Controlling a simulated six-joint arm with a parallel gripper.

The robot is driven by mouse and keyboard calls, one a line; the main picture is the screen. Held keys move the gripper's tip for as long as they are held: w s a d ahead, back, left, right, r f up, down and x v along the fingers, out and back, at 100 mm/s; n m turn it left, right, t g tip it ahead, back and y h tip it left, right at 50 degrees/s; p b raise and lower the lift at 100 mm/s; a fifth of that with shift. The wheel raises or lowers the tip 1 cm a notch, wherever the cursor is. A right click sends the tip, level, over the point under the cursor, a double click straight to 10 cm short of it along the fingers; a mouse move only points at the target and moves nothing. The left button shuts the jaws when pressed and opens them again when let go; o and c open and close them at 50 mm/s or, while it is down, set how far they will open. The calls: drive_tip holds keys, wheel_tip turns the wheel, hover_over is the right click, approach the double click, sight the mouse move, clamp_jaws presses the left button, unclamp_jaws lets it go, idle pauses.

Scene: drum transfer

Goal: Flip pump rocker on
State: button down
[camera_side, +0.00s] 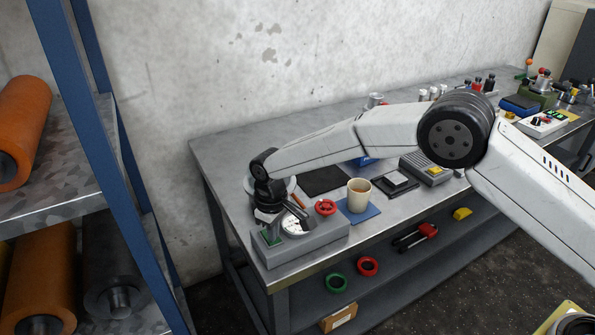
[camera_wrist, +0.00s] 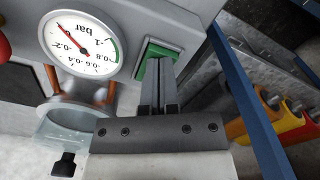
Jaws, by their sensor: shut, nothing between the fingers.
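The pump box (camera_side: 318,243) is a grey block at the front left corner of the bench. Its green rocker (camera_side: 271,238) sits in the left end of the top; it also shows in the wrist view (camera_wrist: 150,68). My gripper (camera_side: 267,229) points down over it, shut and empty. In the wrist view my fingertips (camera_wrist: 160,62) overlap the rocker, covering part of it; I cannot tell whether they touch it or which way it is tipped. The white pressure gauge (camera_wrist: 80,45) beside it has its red needle near the zero end.
A red knob (camera_side: 326,207) is on the box right of the gauge. A beige cup (camera_side: 359,194) stands on a blue mat (camera_side: 371,213) to the right. A glass vessel (camera_wrist: 70,128) is close to my gripper. A blue-posted rack (camera_side: 110,150) stands left of the bench.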

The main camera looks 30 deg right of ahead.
drive_tip(key=shift+f, duration=0.15)
drive_tip(key=shift+r, duration=3.5)
drive_tip(key=shift+d, duration=0.1)
drive_tip(key=shift+d+r, duration=0.15)
drive_tip(key=shift+d, duration=0.1)
drive_tip(key=s+d+r+m, duration=0.2)
drive_tip(key=s+d, duration=0.2)
drive_tip(key=d, duration=0.5)
drive_tip(key=s+d+m+t, duration=0.1)
drive_tip(key=s+d+m, duration=0.1)
drive_tip(key=s+d, duration=0.5)
drive_tip(key=s+d+m+t, duration=0.1)
drive_tip(key=s+d, duration=0.6)
drive_tip(key=s, duration=0.7)
drive_tip(key=shift+d+m+t, duration=0.3)
drive_tip(key=shift+d+m, duration=0.1)
drive_tip(key=shift+m, duration=0.1)
